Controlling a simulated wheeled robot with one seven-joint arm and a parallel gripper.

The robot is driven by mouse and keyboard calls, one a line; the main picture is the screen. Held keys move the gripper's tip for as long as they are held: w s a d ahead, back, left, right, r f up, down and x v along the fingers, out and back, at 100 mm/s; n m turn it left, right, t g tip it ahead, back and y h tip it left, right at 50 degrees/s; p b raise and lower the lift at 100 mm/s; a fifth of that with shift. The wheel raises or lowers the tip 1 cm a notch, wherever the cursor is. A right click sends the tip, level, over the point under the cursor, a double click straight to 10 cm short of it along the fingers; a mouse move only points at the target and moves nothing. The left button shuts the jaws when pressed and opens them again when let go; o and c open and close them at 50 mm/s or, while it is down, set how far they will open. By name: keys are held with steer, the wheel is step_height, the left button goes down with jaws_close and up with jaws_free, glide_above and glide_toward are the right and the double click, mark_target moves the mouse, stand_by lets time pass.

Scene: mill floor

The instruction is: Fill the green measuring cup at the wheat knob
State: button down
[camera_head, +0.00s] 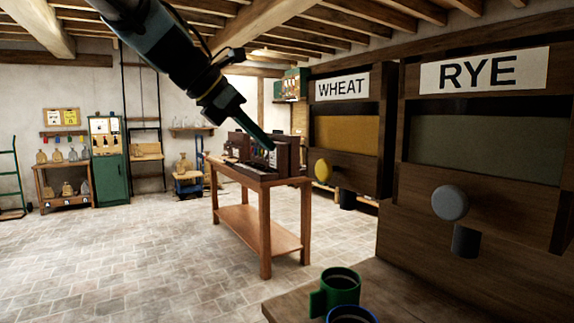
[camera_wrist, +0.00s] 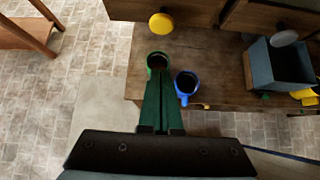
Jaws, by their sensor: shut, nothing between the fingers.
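The green measuring cup (camera_head: 338,292) stands upright on the wooden counter (camera_head: 392,290), its handle to the left. In the wrist view the cup (camera_wrist: 149,69) is partly covered by my fingers, and its inside looks dark. The yellow wheat knob (camera_head: 323,170) sticks out below the WHEAT sign (camera_head: 342,87); it also shows in the wrist view (camera_wrist: 161,23). A dark spout (camera_head: 348,200) hangs at the wheat hopper. My gripper (camera_head: 270,146) is shut and empty, high in the air. Its green fingers (camera_wrist: 160,78) overlap the cup in the wrist view, without visible contact.
A blue cup (camera_wrist: 187,82) stands right beside the green one. The grey rye knob (camera_head: 450,203) and its spout (camera_head: 466,241) are to the right. A grey-blue box (camera_wrist: 281,66) sits farther right on the counter. A wooden table (camera_head: 247,178) stands behind; the stone floor left is open.

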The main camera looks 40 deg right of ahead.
steer(key=shift+r, duration=0.25)
steer(key=p, duration=0.2)
glide_toward(321, 175)
step_height(321, 175, down, 4)
steer(key=d+p, duration=0.1)
steer(key=d, duration=0.2)
steer(key=shift+s+d, duration=0.1)
steer(key=shift+d, duration=0.1)
steer(key=shift+d+f, duration=0.15)
steer(key=shift+d, duration=0.25)
